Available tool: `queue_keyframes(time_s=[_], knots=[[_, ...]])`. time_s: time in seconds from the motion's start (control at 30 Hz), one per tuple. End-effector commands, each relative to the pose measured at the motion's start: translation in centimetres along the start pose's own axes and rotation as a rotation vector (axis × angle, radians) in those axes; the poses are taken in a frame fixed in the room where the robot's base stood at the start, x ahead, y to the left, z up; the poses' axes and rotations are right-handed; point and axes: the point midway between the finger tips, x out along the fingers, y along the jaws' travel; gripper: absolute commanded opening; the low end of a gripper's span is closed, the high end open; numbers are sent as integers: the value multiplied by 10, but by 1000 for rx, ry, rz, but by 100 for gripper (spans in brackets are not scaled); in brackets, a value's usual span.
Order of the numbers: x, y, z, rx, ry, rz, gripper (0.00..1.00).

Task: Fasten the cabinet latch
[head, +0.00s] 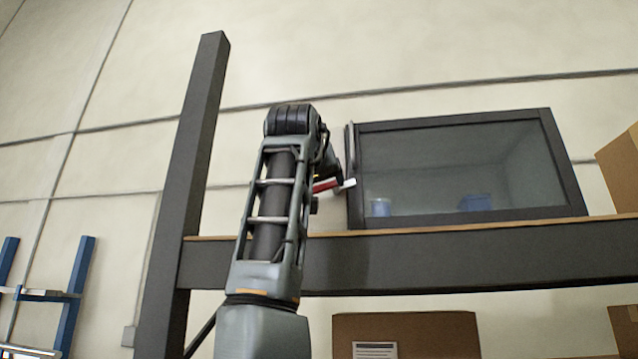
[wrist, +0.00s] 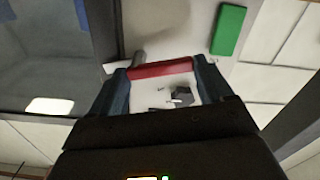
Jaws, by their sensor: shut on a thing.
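The cabinet (head: 455,213) has a dark frame and a glass front, which looks closed in the head view. It stands on a shelf to the right of my arm. A red latch handle (head: 325,185) with a pale end shows by the cabinet's left edge, partly behind my arm. In the wrist view the red handle (wrist: 160,69) spans the space between the fingertips of my gripper (wrist: 162,76), which is shut on it. My gripper is mostly hidden in the head view. Whether the latch is fastened cannot be told.
A green block or plate (wrist: 229,30) lies beside the handle in the wrist view. Blue containers (head: 475,203) show behind the glass. A dark post (head: 190,150) rises left of my arm and a shelf beam (head: 420,262) runs below the cabinet. Cardboard boxes (head: 445,335) stand below.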

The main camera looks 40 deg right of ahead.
Motion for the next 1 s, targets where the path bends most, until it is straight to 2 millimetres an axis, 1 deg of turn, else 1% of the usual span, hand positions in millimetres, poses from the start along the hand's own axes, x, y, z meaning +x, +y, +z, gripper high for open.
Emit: queue_keyframes(time_s=[0.13, 0.43, 0.53, 0.77, 0.8, 1.0], knots=[[0, 0, -1, 35, 0, -1, 49], [0, 2, -8, 257, 0, -1, 49], [0, 2, -8, 283, 1, -1, 49], [0, 2, -8, 285, 1, -1, 49], [0, 2, -8, 285, 1, -1, 81], [0, 2, -8, 283, 1, -1, 100]])
